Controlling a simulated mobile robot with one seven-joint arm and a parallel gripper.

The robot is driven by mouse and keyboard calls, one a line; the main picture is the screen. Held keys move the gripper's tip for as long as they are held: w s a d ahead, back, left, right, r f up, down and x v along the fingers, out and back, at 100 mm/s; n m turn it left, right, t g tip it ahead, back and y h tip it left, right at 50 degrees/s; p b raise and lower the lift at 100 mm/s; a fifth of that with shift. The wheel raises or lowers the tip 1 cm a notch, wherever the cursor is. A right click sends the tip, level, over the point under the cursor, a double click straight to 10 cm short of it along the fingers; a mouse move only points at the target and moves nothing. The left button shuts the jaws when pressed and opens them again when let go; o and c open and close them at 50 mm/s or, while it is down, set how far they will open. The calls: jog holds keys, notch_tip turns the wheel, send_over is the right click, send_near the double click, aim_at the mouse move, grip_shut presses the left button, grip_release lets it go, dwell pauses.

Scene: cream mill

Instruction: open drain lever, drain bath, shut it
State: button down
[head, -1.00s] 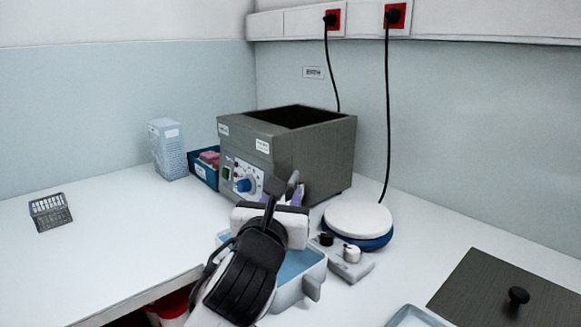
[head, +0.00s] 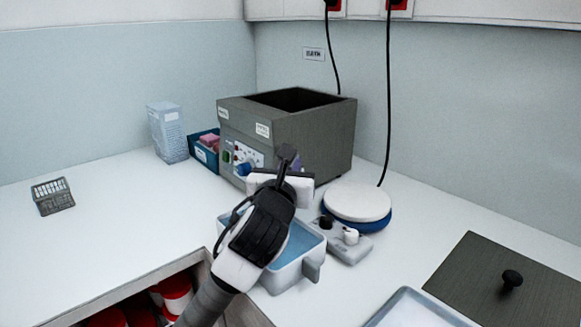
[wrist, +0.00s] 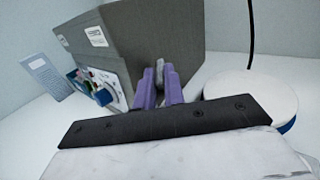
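The bath is a dark grey box (head: 325,135) with an open, dark top; its inside level is hidden. Its front has a blue knob and switches. A pale tub (head: 290,280) with blue inside stands below its front, partly hidden by my arm. My gripper's purple fingers (wrist: 161,88) are close together at the bath's lower front corner in the wrist view. A small grey piece (wrist: 161,70), apparently the drain lever, shows between them. I cannot tell whether they grip it. In the head view, my wrist hides most of the fingers and lever.
A white-topped blue round plate (head: 357,204) and a small control box (head: 340,241) stand right of the tub. A dark lid (head: 500,290) and a tray (head: 415,305) lie front right. Blue racks (head: 206,150) stand left. The left counter is mostly clear.

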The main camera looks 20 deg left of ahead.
aim_at(276, 163)
jog(key=shift+a+h, duration=0.1)
jog(key=shift+h, duration=0.2)
jog(key=m+h+b, duration=0.1)
jog(key=a+m+h+b, duration=0.1)
jog(key=shift+a+f+h+b, duration=0.1)
jog(key=shift+f+h+b, duration=0.05)
jog(key=shift+h+b, duration=0.2)
jog(key=shift+w+a+m+g+h+b, duration=0.1)
jog(key=shift+a+m+g+h+b, duration=0.25)
jog(key=shift+m+h, duration=0.45)
jog(key=shift+w+a+m+g+h+b, duration=0.1)
jog(key=shift+a+m+g+h+b, duration=0.35)
jog(key=shift+h, duration=0.65)
jog(key=shift+w+a+m+g+h+b, duration=0.1)
jog(key=shift+m+h+b, duration=0.15)
jog(key=shift+m+h, duration=0.6)
jog(key=shift+r+h, duration=0.2)
jog(key=shift+h, duration=0.1)
jog(key=c, duration=1.5)
grip_release()
jog(key=shift+r, duration=0.1)
